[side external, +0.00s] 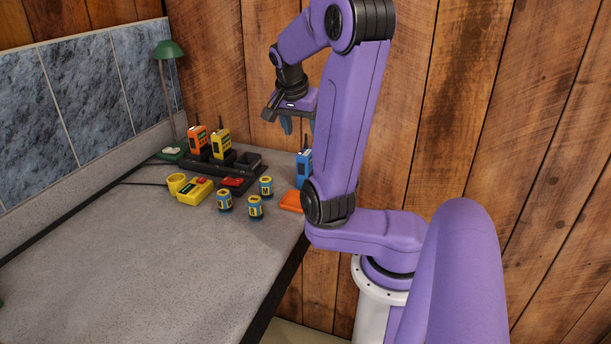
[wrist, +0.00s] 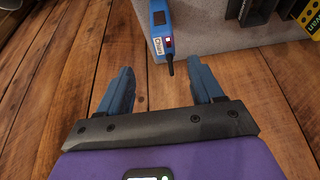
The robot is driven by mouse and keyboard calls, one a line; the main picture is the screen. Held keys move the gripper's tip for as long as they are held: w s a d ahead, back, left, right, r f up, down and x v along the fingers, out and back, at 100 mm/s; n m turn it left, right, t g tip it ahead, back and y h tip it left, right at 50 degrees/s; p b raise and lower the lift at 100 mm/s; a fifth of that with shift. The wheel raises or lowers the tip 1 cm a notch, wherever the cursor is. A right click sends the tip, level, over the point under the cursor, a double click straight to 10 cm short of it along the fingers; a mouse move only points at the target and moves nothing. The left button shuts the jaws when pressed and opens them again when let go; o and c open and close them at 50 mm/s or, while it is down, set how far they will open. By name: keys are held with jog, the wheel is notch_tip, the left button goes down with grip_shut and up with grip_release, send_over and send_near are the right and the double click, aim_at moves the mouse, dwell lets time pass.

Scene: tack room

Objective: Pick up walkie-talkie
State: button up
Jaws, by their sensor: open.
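A blue walkie-talkie (side external: 303,168) stands upright near the counter's right edge, partly hidden by my arm. In the wrist view the blue walkie-talkie (wrist: 161,30) is seen from above at the counter edge, beyond my fingertips and apart from them. My gripper (side external: 297,124) is open and empty, above and a little left of the walkie-talkie in the side view; its blue fingers also show in the wrist view (wrist: 164,80). An orange walkie-talkie (side external: 198,140) and a yellow walkie-talkie (side external: 221,143) stand in a dark charger rack (side external: 249,173) further left.
Small blue-and-yellow cans (side external: 255,207), a yellow device (side external: 195,191), a yellow cup (side external: 176,183) and an orange object (side external: 292,202) sit on the grey counter (side external: 150,260). A green lamp (side external: 168,50) stands behind. A wooden wall (side external: 450,100) is close behind my arm. The counter's front is clear.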

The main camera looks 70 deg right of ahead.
aim_at(305, 151)
jog(key=x, duration=0.6)
jog(key=shift+d+f, duration=0.15)
jog(key=shift+f, duration=0.1)
jog(key=shift+w+x, duration=0.15)
jog(key=shift+x, duration=1.15)
jog(key=shift+w+x, duration=0.2)
jog(key=shift+x, duration=1.1)
jog(key=shift+d, duration=0.1)
jog(key=c, duration=1.2)
